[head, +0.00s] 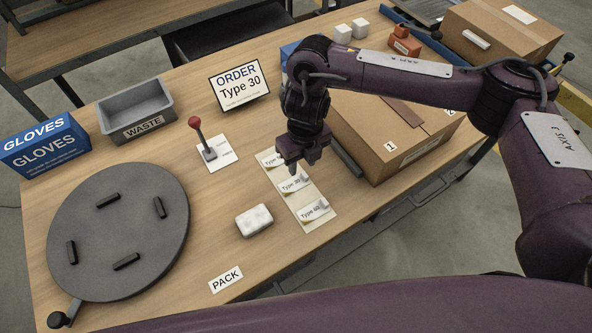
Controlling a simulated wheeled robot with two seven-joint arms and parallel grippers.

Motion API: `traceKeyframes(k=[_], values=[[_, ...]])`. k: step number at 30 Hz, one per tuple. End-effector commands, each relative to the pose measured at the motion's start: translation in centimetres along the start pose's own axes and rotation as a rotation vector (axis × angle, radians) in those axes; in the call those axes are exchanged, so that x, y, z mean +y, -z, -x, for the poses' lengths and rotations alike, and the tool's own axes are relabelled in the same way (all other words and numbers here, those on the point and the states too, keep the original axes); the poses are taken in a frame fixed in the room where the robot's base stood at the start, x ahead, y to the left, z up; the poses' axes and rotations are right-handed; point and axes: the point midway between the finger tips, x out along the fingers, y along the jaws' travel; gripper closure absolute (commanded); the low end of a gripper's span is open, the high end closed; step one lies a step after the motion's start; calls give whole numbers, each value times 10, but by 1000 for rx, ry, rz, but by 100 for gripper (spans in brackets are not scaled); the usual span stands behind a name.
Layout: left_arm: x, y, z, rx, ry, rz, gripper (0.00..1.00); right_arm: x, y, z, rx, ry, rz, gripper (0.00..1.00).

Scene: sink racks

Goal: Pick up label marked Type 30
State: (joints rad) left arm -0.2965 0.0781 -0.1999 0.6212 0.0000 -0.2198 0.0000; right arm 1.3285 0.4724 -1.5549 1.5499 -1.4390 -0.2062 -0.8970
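The label marked Type 30 (294,184) lies in the middle of a pale backing sheet (318,226) on the wooden table. One label of the sheet (271,160) is above it, its text partly hidden, and a Type 60 label (313,210) is below it. My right gripper (303,166) points down just above the Type 30 label, near its upper edge. Its fingers look parted, with nothing visible between them. An order sign (238,85) reads Type 30. My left gripper is not in view.
A cardboard box (385,150) stands right of the labels, under my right arm. A white block (254,220), a red-knobbed lever (205,140), a round dark turntable (118,230), a waste bin (138,108) and a gloves box (45,145) stand to the left. Bare table surrounds the PACK tag (226,279).

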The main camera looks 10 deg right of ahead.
Motion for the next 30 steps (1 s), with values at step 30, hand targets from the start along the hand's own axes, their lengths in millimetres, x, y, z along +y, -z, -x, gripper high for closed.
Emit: traceKeyframes(k=[30], values=[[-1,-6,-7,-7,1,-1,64,-19,0,-73,19,25,5,66]])
